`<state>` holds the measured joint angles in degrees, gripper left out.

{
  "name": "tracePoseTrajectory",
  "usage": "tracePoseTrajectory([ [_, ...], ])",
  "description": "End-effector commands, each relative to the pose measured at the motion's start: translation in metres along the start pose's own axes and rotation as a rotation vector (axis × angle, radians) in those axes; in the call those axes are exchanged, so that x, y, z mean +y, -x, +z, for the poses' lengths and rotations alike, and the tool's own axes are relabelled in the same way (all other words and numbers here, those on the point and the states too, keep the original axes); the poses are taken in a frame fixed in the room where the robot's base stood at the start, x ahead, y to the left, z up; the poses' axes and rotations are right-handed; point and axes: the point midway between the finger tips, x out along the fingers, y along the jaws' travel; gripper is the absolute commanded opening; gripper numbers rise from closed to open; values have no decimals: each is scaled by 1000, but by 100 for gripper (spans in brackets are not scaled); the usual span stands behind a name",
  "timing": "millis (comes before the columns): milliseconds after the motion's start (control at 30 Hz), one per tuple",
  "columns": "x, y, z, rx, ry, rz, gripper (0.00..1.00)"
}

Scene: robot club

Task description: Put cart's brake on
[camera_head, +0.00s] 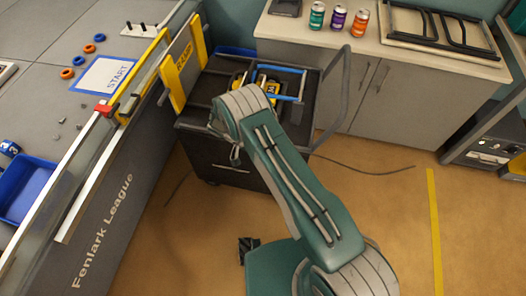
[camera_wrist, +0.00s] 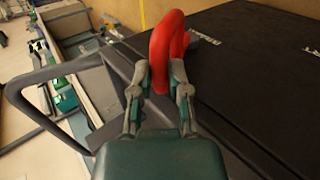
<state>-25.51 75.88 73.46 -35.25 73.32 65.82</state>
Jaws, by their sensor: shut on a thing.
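The dark cart (camera_head: 228,165) stands beside the competition table in the head view, with a grey push handle (camera_head: 338,92) at its right end. In the wrist view the cart's dark panel (camera_wrist: 260,65) with pale lettering fills the right side. A red curved lever (camera_wrist: 167,38), which looks like the brake, rises between the fingers of my gripper (camera_wrist: 160,78). The gripper is shut on it. In the head view my arm hides the gripper's fingers and the red lever. Whether the brake is on cannot be told.
The competition table (camera_head: 110,200) borders the cart on the left. A grey cabinet (camera_head: 380,90) with cans and a rack stands behind. A cable (camera_head: 370,170) lies on the floor at right.

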Motion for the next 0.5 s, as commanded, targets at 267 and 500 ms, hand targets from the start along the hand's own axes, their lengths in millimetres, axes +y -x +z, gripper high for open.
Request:
tracePoseTrajectory([
  [267,-9,0,1,5,2,-13,0],
  [500,-10,1,2,4,3,-13,0],
])
